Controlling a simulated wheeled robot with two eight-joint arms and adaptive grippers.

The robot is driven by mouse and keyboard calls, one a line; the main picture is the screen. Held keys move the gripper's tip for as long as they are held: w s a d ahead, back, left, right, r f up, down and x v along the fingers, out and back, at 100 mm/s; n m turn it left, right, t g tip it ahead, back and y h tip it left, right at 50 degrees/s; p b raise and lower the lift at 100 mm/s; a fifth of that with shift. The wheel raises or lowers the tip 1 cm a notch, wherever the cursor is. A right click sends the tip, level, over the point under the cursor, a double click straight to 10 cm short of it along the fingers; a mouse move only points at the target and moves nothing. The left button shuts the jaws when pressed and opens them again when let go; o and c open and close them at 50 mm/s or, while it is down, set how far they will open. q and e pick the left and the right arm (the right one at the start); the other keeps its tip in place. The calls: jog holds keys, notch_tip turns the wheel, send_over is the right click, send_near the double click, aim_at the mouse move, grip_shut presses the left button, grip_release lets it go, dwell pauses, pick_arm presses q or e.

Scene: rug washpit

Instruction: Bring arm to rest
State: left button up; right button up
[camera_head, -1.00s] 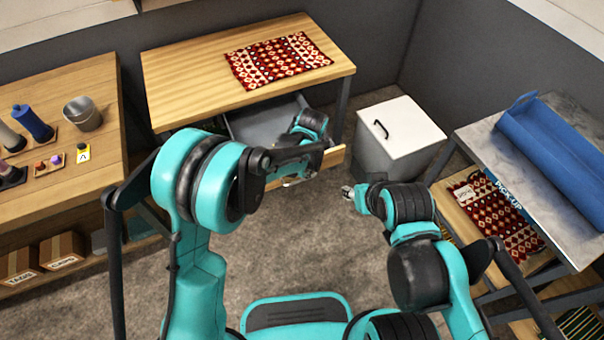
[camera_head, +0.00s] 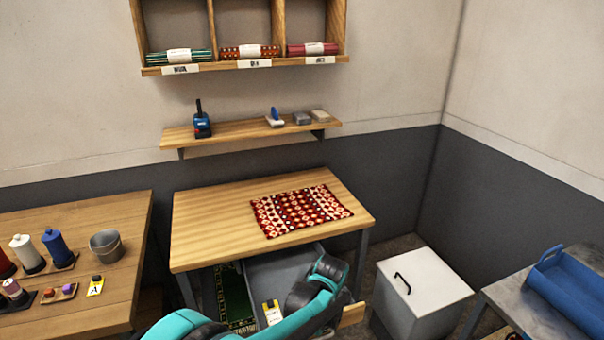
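My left arm (camera_head: 318,287), teal and black, comes in from the bottom edge and reaches over the open grey drawer (camera_head: 285,268) under the wooden table. Its gripper is not visible; the arm's end is hidden or below the picture. The drawer's wooden front (camera_head: 352,314) shows just right of the arm. My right gripper is out of view. A red patterned rug (camera_head: 300,211) lies flat on the wooden table (camera_head: 215,232).
A white-lidded bin (camera_head: 425,279) stands right of the table, with a blue tray (camera_head: 575,290) on a grey bench beyond. Left, a workbench (camera_head: 85,240) holds spools and a metal bucket (camera_head: 106,246). A dark green rug (camera_head: 234,298) and yellow tag (camera_head: 272,312) show below the table.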

pick_arm(q)
jog(key=s+a+r+n, duration=0.3)
jog(key=a+r, duration=0.4)
jog(key=a, duration=0.1)
jog(key=s+a+r+n+t, duration=0.2)
jog(key=s+a+n, duration=0.3)
jog(key=s+a, duration=0.3)
jog(key=s+a+r+n+t, duration=0.3)
jog(key=s+a+n, duration=0.3)
jog(key=s+a, duration=0.1)
jog(key=shift+s+a+h, duration=0.3)
jog(key=shift+s+a, duration=0.1)
jog(key=shift+a, duration=0.2)
